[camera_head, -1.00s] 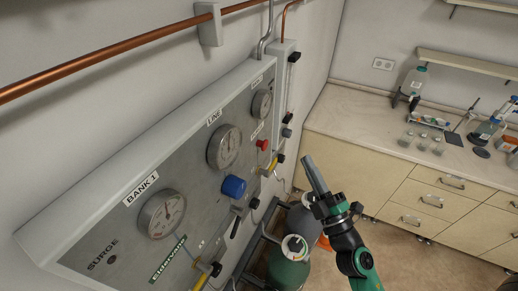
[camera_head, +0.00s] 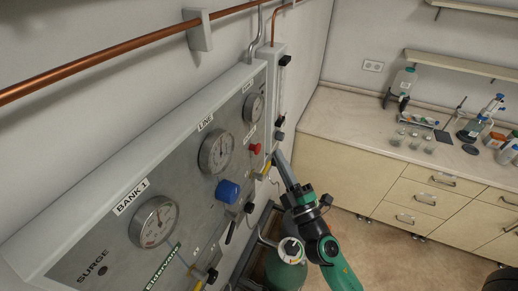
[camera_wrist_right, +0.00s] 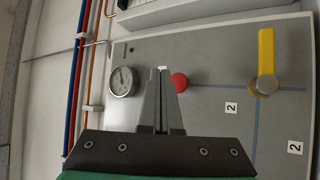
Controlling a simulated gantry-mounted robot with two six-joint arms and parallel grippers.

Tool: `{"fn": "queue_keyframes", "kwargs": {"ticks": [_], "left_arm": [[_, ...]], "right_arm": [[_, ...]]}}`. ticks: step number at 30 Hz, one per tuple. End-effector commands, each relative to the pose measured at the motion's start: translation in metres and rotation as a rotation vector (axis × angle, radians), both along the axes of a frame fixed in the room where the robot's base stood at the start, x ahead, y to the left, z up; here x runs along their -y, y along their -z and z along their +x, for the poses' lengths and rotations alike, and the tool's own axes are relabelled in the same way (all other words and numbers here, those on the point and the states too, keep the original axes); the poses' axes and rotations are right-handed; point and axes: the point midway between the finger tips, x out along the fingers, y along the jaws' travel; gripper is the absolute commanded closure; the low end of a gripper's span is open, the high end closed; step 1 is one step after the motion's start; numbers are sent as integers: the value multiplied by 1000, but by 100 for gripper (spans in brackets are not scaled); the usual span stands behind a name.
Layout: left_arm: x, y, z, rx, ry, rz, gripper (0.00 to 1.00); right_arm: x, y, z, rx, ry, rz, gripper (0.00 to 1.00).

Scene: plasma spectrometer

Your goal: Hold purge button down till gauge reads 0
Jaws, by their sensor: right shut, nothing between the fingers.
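A red button (camera_head: 254,148) sits on the grey gauge panel (camera_head: 180,200), below the small right-hand gauge (camera_head: 254,107). The LINE gauge (camera_head: 216,151) is to its left; the needle readings are too small to make out. My right gripper (camera_head: 276,156) is shut and empty, its tips close to the panel just right of the red button. In the right wrist view the shut fingers (camera_wrist_right: 162,72) point at the panel, between the small gauge (camera_wrist_right: 123,82) and the red button (camera_wrist_right: 180,82), partly covering the button's left side. I cannot tell whether they touch. My left gripper is out of view.
A blue knob (camera_head: 227,191), the BANK 1 gauge (camera_head: 153,222) and yellow-handled valves (camera_wrist_right: 266,55) are on the same panel. Gas cylinders (camera_head: 288,268) stand below it. A copper pipe (camera_head: 130,51) runs above. A lab bench (camera_head: 345,125) stands to the right.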

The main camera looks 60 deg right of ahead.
Motion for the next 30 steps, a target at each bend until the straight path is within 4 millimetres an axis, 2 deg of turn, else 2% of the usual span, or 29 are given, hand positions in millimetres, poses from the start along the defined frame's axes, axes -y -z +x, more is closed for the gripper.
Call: {"fn": "queue_keyframes", "kwargs": {"ticks": [3,9,30], "left_arm": [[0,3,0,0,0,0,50],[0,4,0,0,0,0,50],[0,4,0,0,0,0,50]], "right_arm": [[-1,1,13,1,-1,-1,100],[-2,0,23,0,0,-1,100],[-2,0,22,-1,0,-1,100]]}}
